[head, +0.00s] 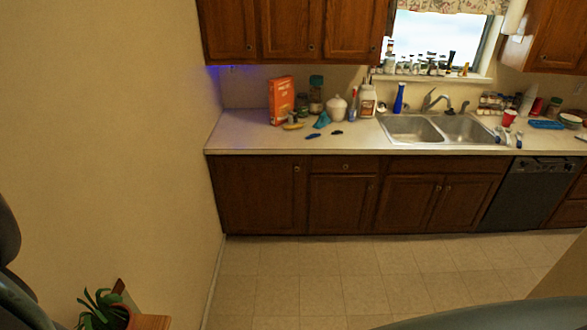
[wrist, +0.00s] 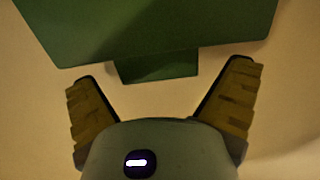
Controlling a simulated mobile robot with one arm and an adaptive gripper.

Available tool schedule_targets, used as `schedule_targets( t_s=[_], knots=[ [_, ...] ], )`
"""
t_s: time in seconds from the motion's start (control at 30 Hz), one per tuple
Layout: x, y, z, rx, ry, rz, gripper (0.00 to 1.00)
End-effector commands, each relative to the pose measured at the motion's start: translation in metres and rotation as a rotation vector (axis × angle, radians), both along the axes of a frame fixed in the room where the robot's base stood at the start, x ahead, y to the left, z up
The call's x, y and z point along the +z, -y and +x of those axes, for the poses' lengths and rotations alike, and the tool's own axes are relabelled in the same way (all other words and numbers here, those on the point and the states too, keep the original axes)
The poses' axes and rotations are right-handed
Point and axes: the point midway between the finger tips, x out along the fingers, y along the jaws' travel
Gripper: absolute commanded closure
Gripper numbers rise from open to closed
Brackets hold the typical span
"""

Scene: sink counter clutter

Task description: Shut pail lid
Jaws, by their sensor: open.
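I can make out no pail or pail lid for certain in either view. In the wrist view, my gripper (wrist: 163,72) has its two ridged fingers spread wide with nothing between the pads. Beyond the fingertips, a flat green thing (wrist: 160,28) with a short tab at its lower edge fills the top of the view. I cannot tell what this green thing is or whether it touches the fingers. My gripper does not show clearly in the head view.
A counter (head: 245,139) along the far wall holds an orange box (head: 282,100), a white lidded jar (head: 337,108), bottles and a double sink (head: 410,129). A potted plant (head: 104,310) stands low at left, beside the beige wall (head: 100,130). The tiled floor (head: 340,280) ahead is clear.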

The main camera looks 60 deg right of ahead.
Motion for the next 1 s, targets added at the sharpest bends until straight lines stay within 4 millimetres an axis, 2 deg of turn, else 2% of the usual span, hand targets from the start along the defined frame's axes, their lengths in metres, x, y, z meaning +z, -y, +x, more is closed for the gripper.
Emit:
schedule_targets(
  t_s=[0.4, 1.0],
  knots=[
    [-0.001, -0.0007, 0.0022, 0.0, -0.002, -0.001, 0.01],
    [-0.001, -0.0005, 0.0022, 0.0, -0.002, -0.001, 0.63]
  ],
)
